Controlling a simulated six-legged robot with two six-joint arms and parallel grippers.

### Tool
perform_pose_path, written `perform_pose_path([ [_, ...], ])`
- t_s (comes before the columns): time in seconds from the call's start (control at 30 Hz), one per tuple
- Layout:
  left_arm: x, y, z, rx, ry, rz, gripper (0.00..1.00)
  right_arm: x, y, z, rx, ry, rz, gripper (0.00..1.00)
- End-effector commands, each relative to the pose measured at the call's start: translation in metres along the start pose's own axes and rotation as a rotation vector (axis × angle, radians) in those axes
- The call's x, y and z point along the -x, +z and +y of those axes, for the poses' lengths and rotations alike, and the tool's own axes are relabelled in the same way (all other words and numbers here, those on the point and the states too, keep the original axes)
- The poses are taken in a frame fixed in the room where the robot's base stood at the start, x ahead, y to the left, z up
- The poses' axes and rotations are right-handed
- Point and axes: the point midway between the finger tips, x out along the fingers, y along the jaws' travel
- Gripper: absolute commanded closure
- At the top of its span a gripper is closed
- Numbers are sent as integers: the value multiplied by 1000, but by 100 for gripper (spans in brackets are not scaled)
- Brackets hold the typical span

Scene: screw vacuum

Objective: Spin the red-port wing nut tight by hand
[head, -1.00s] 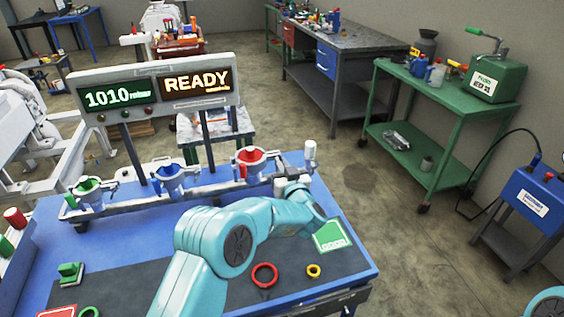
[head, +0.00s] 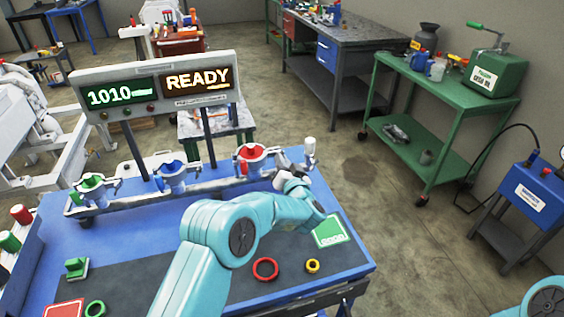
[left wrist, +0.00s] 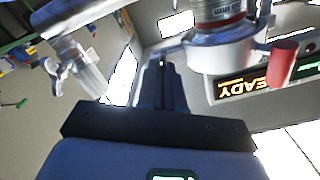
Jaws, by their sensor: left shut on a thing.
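The red port (head: 251,168) stands at the right end of the rail on the blue bench, with a pale ring clamp around it. In the left wrist view the clamp ring (left wrist: 226,57) is large at the upper right, with a red handle (left wrist: 282,63) beside it. My left gripper (head: 280,174) is at the right side of this clamp. In the left wrist view its dark fingers (left wrist: 161,75) reach up to the clamp's side and are shut on the wing nut there. The nut itself is mostly hidden by the fingers. My right gripper is out of view.
A blue port (head: 171,174) and a green port (head: 92,186) share the rail. A white-topped post (head: 309,147) stands close right of my left gripper. A red ring (head: 265,269) and a yellow ring (head: 312,266) lie on the dark mat. The display (head: 160,85) reads READY.

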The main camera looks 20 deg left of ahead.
Motion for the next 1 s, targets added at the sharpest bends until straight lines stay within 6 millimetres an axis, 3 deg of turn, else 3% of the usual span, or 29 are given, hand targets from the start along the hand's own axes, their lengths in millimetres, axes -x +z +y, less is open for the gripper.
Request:
perform_pose_path([
  [0.27,0,0,1,1,2,1,100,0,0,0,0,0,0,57],
  [0.3,0,0,1,1,2,1,81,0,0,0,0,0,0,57],
  [0.33,0,0,1,1,1,1,71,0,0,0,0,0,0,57],
  [0.37,0,0,1,1,1,1,68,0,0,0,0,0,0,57],
  [0.67,2,0,1,2,1,0,68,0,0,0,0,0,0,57],
  [0.83,23,0,2,1,4,1,68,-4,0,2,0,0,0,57],
  [1.0,67,0,2,0,6,3,68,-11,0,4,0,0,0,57],
])
